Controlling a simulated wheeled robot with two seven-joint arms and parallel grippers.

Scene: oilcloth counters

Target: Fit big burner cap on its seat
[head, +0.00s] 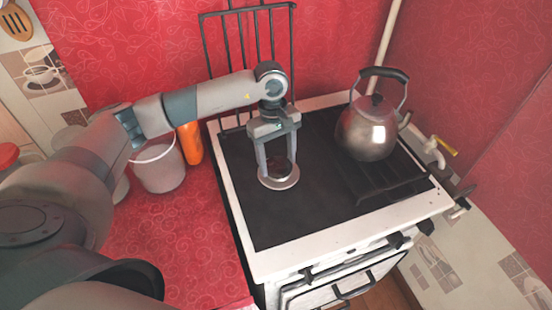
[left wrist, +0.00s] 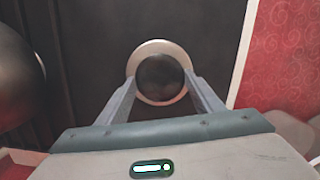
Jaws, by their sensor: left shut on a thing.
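The big burner cap is a dark round disc (left wrist: 162,78) in the left wrist view, between the two fingers of my left gripper (left wrist: 160,88). In the head view my left gripper (head: 279,174) points straight down over the stove, its fingers apart by the cap's width and shut on it. The seat is a pale metal ring (left wrist: 150,47) around and below the cap in the left wrist view. It also shows at the fingertips in the head view (head: 281,185). I cannot tell whether the cap touches the seat. My right gripper is not in view.
A steel kettle (head: 367,132) stands on the right of the black stove top (head: 275,225). A wire rack (head: 235,50) rises behind. A pale bucket (head: 158,168) and an orange bottle (head: 190,143) stand left on the red counter (head: 195,235). The stove's front area is clear.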

